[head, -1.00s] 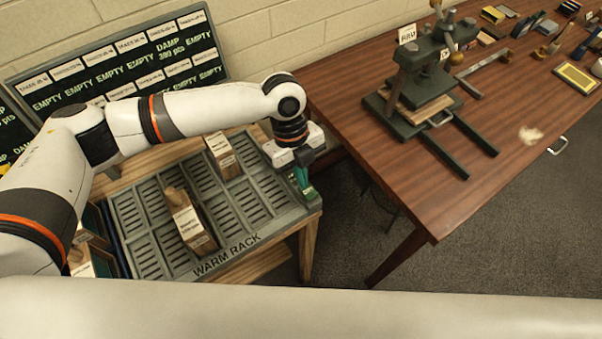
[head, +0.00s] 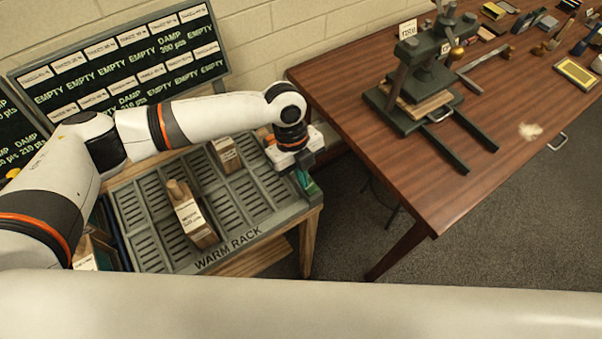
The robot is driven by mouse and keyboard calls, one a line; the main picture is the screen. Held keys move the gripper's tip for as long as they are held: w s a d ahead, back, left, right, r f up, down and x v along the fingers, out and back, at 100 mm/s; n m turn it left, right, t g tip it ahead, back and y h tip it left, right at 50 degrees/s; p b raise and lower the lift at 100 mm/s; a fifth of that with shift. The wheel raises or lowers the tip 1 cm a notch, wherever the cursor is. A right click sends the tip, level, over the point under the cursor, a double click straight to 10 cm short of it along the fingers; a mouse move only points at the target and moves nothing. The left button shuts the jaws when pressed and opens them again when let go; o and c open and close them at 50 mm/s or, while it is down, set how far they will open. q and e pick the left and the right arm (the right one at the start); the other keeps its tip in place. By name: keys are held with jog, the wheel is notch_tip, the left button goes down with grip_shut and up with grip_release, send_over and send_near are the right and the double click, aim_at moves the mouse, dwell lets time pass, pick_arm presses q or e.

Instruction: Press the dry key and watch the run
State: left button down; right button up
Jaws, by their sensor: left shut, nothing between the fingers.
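My left gripper (head: 300,170) is shut and points down at the right end of the grey warm rack (head: 228,250). A small teal-green piece (head: 308,183) shows right at its fingertips, at the rack's corner. I cannot tell whether this is the dry key or whether the fingers touch it. The rack holds two labelled wooden blocks, one near the front (head: 190,218) and one farther back (head: 225,153). The dark status board (head: 120,65) behind shows mostly EMPTY, with DAMP and point values in some slots. My right gripper is not in view.
A brown wooden table (head: 400,180) stands to the right, with a dark green press (head: 420,85) on it. Several small tools and a yellow-framed tray (head: 577,75) lie at its back right. Open floor shows between rack and table. A block wall is behind.

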pick_arm(q)
jog(key=shift+s+a+f, duration=0.15)
jog(key=shift+s+f, duration=0.05)
jog(key=shift+f, duration=0.35)
jog(key=shift+w+r, duration=0.1)
jog(key=shift+r, duration=0.15)
jog(key=b+v, duration=0.3)
jog(key=v, duration=0.9)
jog(key=shift+w+r, duration=0.15)
jog(key=shift+r, duration=0.1)
